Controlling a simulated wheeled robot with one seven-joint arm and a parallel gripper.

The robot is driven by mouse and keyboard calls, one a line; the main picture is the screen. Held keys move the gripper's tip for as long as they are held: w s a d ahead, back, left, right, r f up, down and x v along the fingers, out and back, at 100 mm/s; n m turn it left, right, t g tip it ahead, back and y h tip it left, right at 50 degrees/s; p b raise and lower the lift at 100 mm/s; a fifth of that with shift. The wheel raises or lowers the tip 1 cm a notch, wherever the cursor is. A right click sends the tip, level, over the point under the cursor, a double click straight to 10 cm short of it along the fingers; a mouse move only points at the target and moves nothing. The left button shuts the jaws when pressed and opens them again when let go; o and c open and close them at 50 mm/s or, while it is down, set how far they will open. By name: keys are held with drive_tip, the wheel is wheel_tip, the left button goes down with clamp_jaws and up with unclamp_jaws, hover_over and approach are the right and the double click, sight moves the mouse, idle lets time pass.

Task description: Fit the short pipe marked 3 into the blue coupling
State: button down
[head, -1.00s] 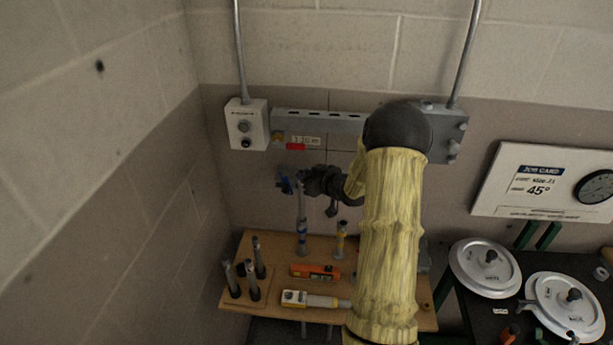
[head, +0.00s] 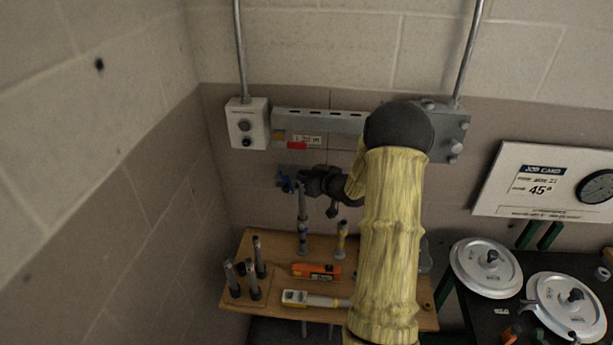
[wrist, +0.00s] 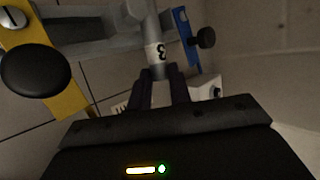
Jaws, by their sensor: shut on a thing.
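My gripper (head: 308,184) is shut on the short pipe (head: 302,203) in front of the wall. I cannot tell whether pipe and coupling touch. A blue part with a black knob (wrist: 186,38) is beside the pipe in the wrist view. My arm hides part of the shelf.
A yellow-banded fitting (head: 341,238) stands right of the blue one on the wooden shelf (head: 275,272). Several short pipes (head: 257,258) stand at its left. An orange tool (head: 316,271) and a yellow-grey device (head: 297,298) lie in front. A white switch box (head: 247,124) is above.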

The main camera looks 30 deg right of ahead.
drive_tip(key=shift+s+f+b, duration=0.1)
drive_tip(key=shift+f+b, duration=0.45)
drive_tip(key=shift+f, duration=0.2)
idle(0.6)
drive_tip(key=shift+d+r+p, duration=0.2)
drive_tip(key=shift+r+p, duration=0.1)
drive_tip(key=shift+p, duration=0.1)
idle(1.3)
drive_tip(key=shift+f, duration=0.15)
drive_tip(key=c, duration=1.2)
unclamp_jaws()
drive_tip(key=r+p, duration=0.2)
drive_tip(key=r, duration=0.1)
drive_tip(key=r+p, duration=0.1)
drive_tip(key=shift+w+r+p, duration=0.25)
drive_tip(key=shift+w+p, duration=0.05)
drive_tip(key=shift+w, duration=0.05)
